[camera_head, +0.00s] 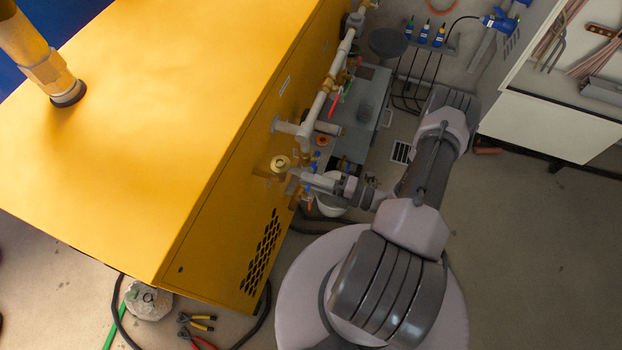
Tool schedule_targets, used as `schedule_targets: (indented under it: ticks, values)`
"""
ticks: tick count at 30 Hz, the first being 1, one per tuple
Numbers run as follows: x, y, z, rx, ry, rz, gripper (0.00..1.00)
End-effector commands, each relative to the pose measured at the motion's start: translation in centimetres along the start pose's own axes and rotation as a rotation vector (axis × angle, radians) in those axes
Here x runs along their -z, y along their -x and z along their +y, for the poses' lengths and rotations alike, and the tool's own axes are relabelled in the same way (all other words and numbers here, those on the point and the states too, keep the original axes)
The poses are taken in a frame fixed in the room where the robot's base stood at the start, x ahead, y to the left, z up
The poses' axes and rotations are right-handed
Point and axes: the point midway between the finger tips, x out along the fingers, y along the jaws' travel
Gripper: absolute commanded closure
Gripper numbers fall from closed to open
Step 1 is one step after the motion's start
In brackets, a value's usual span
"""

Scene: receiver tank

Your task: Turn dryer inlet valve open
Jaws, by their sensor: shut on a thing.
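My gripper (301,181) is at the side of the yellow cabinet (190,110), at the end of my arm reaching left from the right. It is shut on a small valve part beside the cabinet wall, which I take to be the dryer inlet valve's handle. The jaws hide most of that part, so its angle cannot be told. A round brass-coloured fitting (280,163) sits on the wall just above and left of the jaws. A red lever (336,103) hangs by the grey pipe (318,105) farther up, apart from my gripper.
The grey pipe runs along the cabinet's right side, close to my gripper. A grey unit (371,105) stands behind it. Pliers (197,325) and a dark hose lie on the floor at the front. A white bench (555,125) stands at the right. Floor right of my arm is clear.

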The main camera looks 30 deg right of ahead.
Motion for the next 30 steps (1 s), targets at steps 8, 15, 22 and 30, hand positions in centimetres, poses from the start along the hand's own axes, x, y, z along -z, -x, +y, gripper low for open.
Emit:
schedule_targets:
  ticks: [8,15,22,30]
  values:
    - [0.0,0.01,-0.01,0.0,0.0,0.0,1.0]
    - [0.0,0.01,-0.01,0.0,0.0,0.0,1.0]
    - [0.0,0.01,-0.04,0.0,0.002,0.0,1.0]
    - [-0.05,0.01,-0.85,0.0,0.09,0.0,1.0]
